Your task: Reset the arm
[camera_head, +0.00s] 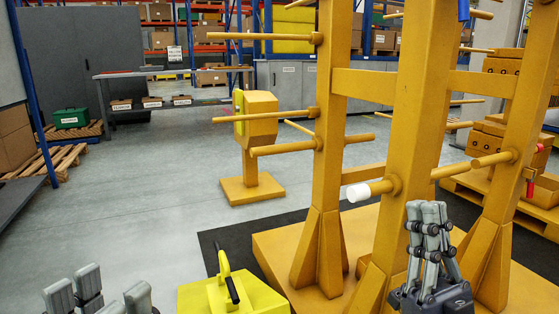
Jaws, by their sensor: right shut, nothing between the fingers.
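My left gripper (100,290) is at the bottom left edge of the head view, with its grey fingers pointing up. Its fingers stand apart with nothing visible between them, and the rest is cut off by the frame. My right gripper (428,215) is at the lower right, upright, with its fingers together and empty. In the picture it overlaps the yellow rack (335,130); I cannot tell how far apart they are.
The rack has several long pegs, one with a white sleeve (358,192). A yellow object (262,296) with a handle is at the bottom middle. A yellow post (258,150) stands behind. Pallets with yellow blocks (494,142) are at right. Floor at left is open.

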